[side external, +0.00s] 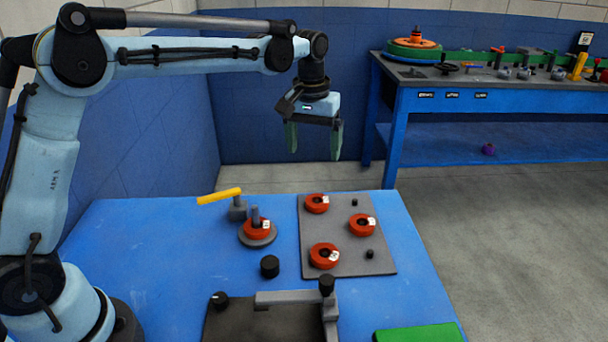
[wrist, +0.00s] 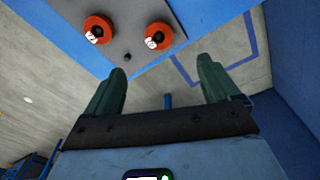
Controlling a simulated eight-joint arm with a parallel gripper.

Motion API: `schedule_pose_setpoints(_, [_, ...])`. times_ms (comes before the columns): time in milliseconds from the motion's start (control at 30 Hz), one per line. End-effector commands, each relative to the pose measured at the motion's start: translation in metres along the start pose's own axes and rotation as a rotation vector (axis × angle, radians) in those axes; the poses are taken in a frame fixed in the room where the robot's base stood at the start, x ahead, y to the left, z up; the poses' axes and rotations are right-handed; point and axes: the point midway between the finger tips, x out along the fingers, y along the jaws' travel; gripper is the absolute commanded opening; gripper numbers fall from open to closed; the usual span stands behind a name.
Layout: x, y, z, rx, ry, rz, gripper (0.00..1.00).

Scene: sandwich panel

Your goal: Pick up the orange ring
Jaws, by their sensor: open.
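Three orange-red rings with white tags lie on a grey plate (side external: 345,257): a back ring (side external: 317,204), a right ring (side external: 362,225) and a front ring (side external: 324,256). Another orange-red ring (side external: 257,229) sits around a grey post on a round base left of the plate. My gripper (side external: 314,150) is open and empty, high above the table and beyond its back edge, with green fingers pointing down. In the wrist view, two rings (wrist: 98,29) (wrist: 157,37) show beyond the open fingers (wrist: 160,88), clear of them.
A yellow-handled lever (side external: 220,196) stands behind the post. A black knob (side external: 270,266), a dark fixture (side external: 265,318) and a green block (side external: 419,334) are nearer the front. Black pegs (side external: 370,254) stand on the plate. A blue bench (side external: 480,100) with parts stands back right.

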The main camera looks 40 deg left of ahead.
Motion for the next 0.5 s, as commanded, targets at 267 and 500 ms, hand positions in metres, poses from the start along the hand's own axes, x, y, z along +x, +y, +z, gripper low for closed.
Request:
schedule_pose_setpoints(267, [0.022, 0.009, -0.013, -0.039, -0.056, -0.025, 0.89])
schedule_pose_setpoints(500, [0.053, 0.009, -0.012, -0.04, -0.058, -0.026, 0.89])
